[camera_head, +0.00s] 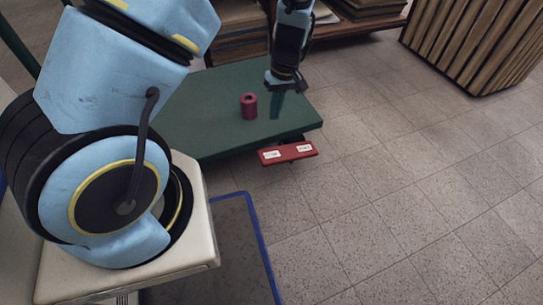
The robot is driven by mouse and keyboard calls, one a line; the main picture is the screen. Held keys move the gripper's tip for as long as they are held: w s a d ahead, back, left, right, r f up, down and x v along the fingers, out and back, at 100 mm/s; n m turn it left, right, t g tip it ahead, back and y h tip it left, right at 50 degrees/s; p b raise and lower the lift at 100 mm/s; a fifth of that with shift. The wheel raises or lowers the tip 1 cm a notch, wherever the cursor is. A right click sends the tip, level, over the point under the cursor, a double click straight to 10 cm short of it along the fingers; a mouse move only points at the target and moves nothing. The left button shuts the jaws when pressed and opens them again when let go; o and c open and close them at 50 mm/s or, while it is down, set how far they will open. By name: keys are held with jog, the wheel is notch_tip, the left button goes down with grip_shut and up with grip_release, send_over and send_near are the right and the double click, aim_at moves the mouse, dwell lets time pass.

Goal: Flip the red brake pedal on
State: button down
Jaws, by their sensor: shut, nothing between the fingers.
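The red brake pedal (288,153) is a flat red bar with two small white labels, at the front edge of the dark green table (195,125). A dark bracket shows behind it under the table edge. My gripper (275,112) points down over the table's right part, behind the pedal in the picture and apart from it. Its dark fingers are shut with nothing held, and they blend into the green top. I cannot tell how high they are above it.
A small red hollow cylinder (249,107) stands on the table just left of my gripper. A slatted wooden crate (475,45) stands at the upper right, and wooden shelves (350,20) are at the back. The tiled floor right of the table is clear.

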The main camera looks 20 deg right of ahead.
aim_at(265, 156)
jog(key=shift+s+d+f, duration=0.15)
jog(key=shift+d+f, duration=0.2)
jog(key=shift+f, duration=0.2)
jog(key=shift+s+d+f, duration=0.15)
jog(key=shift+d+f, duration=0.15)
jog(key=shift+f, duration=0.25)
jog(key=a+f+b, duration=0.1)
jog(key=f+b, duration=0.1)
jog(key=f, duration=0.2)
jog(key=f+b, duration=0.2)
jog(key=f, duration=0.3)
jog(key=a+f+b, duration=0.1)
jog(key=f+b, duration=0.1)
jog(key=f, duration=0.2)
jog(key=shift+s+a+f, duration=0.15)
jog(key=shift+a+f, duration=0.15)
jog(key=shift+f, duration=0.1)
jog(key=shift+a+p, duration=0.15)
jog(key=shift+p, duration=0.15)
jog(key=shift+a+f+p, duration=0.1)
jog(key=shift+a+p, duration=0.2)
jog(key=shift+p, duration=0.25)
jog(key=shift+s+a+f+p, duration=0.1)
jog(key=shift+a+f+p, duration=0.35)
jog(key=shift+f, duration=0.3)
jog(key=shift+a+f+p, duration=0.3)
jog(key=shift+f+p, duration=0.15)
jog(key=shift+f, duration=0.3)
